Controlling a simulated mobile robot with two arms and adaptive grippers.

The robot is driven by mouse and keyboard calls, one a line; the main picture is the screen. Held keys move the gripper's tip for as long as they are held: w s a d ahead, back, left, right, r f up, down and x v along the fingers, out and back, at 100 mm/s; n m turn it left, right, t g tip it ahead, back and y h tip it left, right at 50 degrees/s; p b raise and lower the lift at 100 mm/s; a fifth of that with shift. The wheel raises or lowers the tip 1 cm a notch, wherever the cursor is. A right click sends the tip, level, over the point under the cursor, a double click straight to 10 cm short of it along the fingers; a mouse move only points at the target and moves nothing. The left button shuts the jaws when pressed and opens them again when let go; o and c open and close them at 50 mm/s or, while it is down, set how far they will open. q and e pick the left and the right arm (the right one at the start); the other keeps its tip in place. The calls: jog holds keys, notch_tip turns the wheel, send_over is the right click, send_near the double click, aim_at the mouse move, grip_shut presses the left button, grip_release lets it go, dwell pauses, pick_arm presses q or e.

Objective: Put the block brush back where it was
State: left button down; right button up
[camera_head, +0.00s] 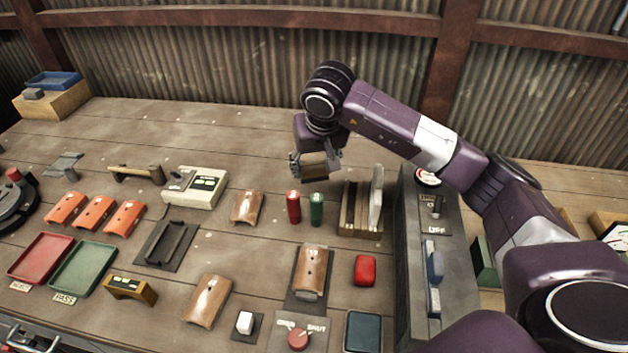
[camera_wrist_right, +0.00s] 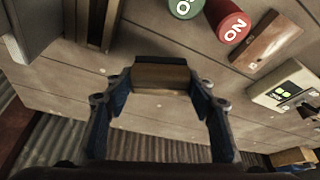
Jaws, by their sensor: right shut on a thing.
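The block brush (camera_head: 318,166), a small brown wooden block with a darker side, is held in my right gripper (camera_head: 316,162). In the right wrist view the brush (camera_wrist_right: 162,76) sits between the two fingertips of the gripper (camera_wrist_right: 162,88). The gripper is shut on it and holds it above the rear middle of the bench (camera_head: 230,135), apart from other things. I cannot make out its bristles. My left gripper is not in view.
A red cylinder (camera_head: 293,207) and a green cylinder (camera_head: 316,209) stand in front of the brush. A slotted wooden rack (camera_head: 350,222) with a pale plate (camera_head: 376,198) is to their right, beside a tall grey unit (camera_head: 405,270). The back of the bench is mostly clear.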

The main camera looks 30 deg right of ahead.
aim_at(314, 181)
jog(key=shift+f, duration=0.85)
jog(key=shift+f+p, duration=0.4)
jog(key=shift+f, duration=1.6)
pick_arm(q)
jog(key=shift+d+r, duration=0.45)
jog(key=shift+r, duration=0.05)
pick_arm(e)
jog(key=shift+f, duration=0.1)
jog(key=o, duration=1)
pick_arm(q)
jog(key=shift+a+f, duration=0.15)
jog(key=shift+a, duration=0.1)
